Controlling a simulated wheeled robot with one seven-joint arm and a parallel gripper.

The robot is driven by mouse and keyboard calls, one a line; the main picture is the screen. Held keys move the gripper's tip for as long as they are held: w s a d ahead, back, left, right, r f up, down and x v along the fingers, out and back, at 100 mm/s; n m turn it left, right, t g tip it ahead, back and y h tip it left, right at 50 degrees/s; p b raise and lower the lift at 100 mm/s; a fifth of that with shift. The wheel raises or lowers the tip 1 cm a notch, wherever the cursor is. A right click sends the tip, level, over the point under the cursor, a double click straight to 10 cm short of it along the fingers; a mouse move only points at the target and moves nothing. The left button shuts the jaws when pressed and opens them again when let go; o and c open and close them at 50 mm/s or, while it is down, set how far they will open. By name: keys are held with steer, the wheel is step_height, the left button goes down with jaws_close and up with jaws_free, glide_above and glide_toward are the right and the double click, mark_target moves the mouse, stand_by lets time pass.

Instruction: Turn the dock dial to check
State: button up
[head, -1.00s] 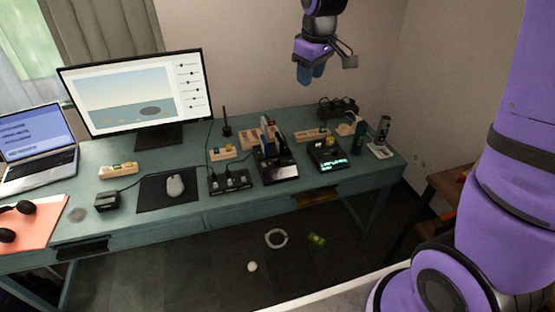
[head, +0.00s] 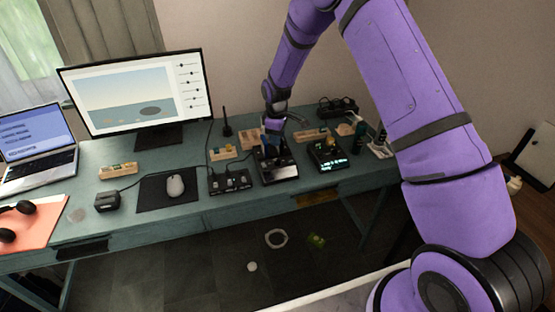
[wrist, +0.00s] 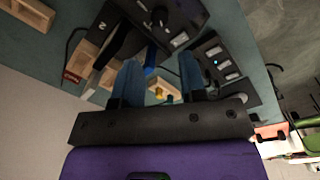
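The black dock (head: 280,174) stands near the front of the teal desk, right of centre. In the wrist view the dock (wrist: 182,18) shows a round dark dial (wrist: 159,17) with small pale marks near it; I cannot read its setting. A dark upright slab (wrist: 116,43) and a blue item (wrist: 151,60) stand at the dock's back. My gripper (head: 270,138) is above the back of the dock. In the wrist view its two blue fingers (wrist: 160,70) are apart with nothing clearly held. The dial lies beyond the fingertips, apparently untouched.
A switch box (head: 230,181) is left of the dock; a device with a lit display (head: 327,155) is right. Wooden blocks (head: 222,153) sit behind. A mouse (head: 175,186), monitor (head: 140,95) and laptop (head: 38,150) are farther left.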

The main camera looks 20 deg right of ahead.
mark_target(277, 161)
steer(key=f, duration=1)
steer(key=shift+w+d+f, duration=0.1)
steer(key=shift+w+f, duration=0.1)
steer(key=shift+f, duration=0.2)
